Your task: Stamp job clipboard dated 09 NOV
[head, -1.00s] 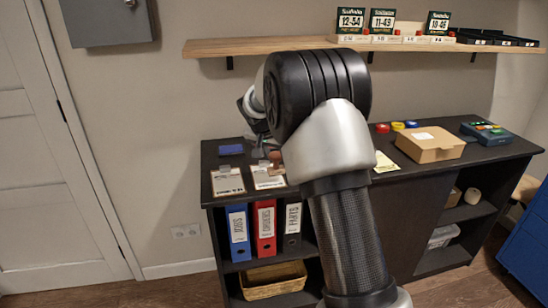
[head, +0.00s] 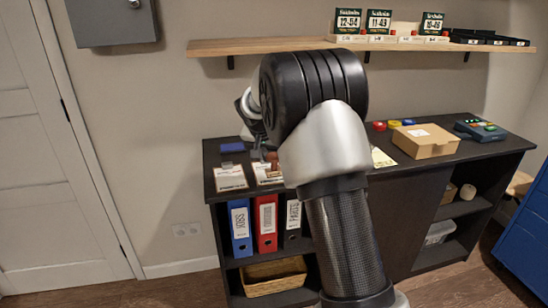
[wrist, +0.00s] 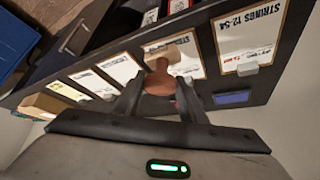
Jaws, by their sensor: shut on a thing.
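My gripper (wrist: 158,94) is shut on a brown wooden stamp (wrist: 160,77) in the wrist view. In the head view the stamp (head: 273,158) shows small above the counter, near the second clipboard. Several clipboards with white sheets lie in a row. The rightmost in the wrist view (wrist: 250,38) reads STRINGS 12-54; another clipboard (wrist: 187,52) lies behind the stamp, partly covered by it. In the head view two clipboards (head: 230,179) are clear at the left end. A blue ink pad (wrist: 232,98) lies beside them. The dates are too small to read.
The dark counter (head: 440,176) also bears a cardboard box (head: 426,141), red, yellow and blue rolls, and a teal device (head: 481,130). A wooden shelf (head: 250,47) hangs above. Binders (head: 240,226) and a basket (head: 272,276) stand below. My arm hides the counter's middle.

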